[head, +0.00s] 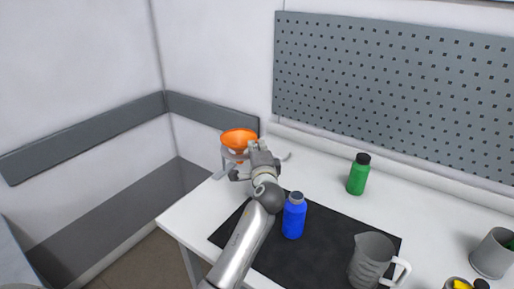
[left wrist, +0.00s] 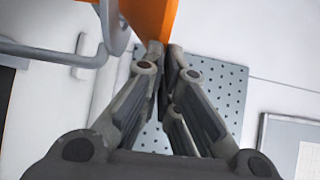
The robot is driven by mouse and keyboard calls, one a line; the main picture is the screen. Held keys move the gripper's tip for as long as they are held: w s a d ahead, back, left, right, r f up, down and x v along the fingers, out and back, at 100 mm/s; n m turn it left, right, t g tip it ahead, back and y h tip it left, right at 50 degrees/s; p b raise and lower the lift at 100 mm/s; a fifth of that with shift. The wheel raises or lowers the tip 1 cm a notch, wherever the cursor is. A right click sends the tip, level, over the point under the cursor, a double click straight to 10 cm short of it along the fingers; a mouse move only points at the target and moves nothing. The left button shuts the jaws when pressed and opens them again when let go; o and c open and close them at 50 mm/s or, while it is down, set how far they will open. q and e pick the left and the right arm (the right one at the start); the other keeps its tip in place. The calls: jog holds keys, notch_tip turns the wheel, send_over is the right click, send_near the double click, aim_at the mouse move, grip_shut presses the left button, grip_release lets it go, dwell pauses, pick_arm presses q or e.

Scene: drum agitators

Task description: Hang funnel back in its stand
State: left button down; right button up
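The orange funnel (head: 238,137) is at the far left corner of the white table, wide mouth up. It also shows in the left wrist view (left wrist: 150,16), at the top. My left gripper (head: 252,147) is at the funnel's right side; its fingers (left wrist: 161,49) are close together on the funnel's edge. The grey stand (head: 223,158) shows in part below the funnel, and a grey curved bar of it (left wrist: 112,32) shows beside the funnel in the wrist view. I cannot tell whether the funnel rests in the stand. My right gripper is out of view.
A blue bottle (head: 294,216) stands on the black mat (head: 318,257) close to my left arm. A grey jug (head: 371,259) stands at the mat's right. A green bottle (head: 358,174) stands behind. A grey cup (head: 491,254) is at the right. A pegboard (head: 400,85) covers the wall.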

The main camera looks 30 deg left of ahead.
pick_arm(q)
jog(key=c, duration=1.6)
grip_release()
jog(key=shift+o, duration=0.2)
jog(key=o, duration=0.3)
jog(key=d+r+p, duration=0.2)
jog(key=s+d+r+p, duration=0.1)
jog(key=r+p, duration=0.1)
jog(key=shift+s+d+r, duration=0.1)
jog(key=shift+d+r, duration=0.2)
jog(key=shift+d, duration=0.1)
